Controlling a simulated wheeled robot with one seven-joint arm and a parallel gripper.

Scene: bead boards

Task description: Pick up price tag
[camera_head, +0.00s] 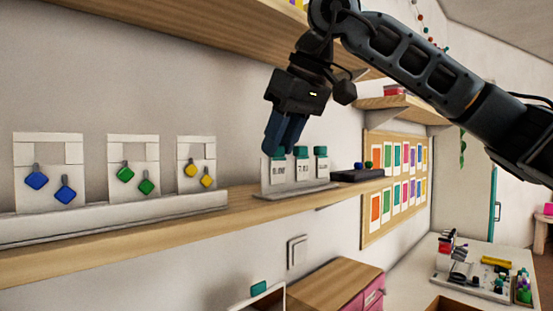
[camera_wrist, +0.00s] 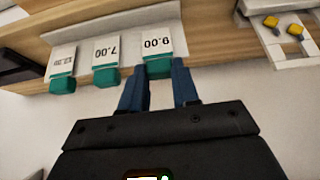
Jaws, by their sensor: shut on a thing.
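Three white price tags with teal tops stand in a row in a light holder (camera_head: 297,191) on the wall shelf. In the wrist view they appear upside down: the 9.00 tag (camera_wrist: 157,45), the 7.00 tag (camera_wrist: 106,50) and the 12.00 tag (camera_wrist: 62,60). My gripper (camera_head: 281,150) reaches down from above to the leftmost tag in the head view. In the wrist view its blue fingers (camera_wrist: 160,68) are on either side of the teal top of the 9.00 tag, shut on it. The tag still appears to be in line with the others at the holder.
Cards with blue (camera_head: 36,180), green (camera_head: 125,173) and yellow (camera_head: 190,170) earrings stand on a ledge to the left. A dark tray (camera_head: 357,175) lies right of the tags. An upper shelf (camera_head: 190,22) runs overhead.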

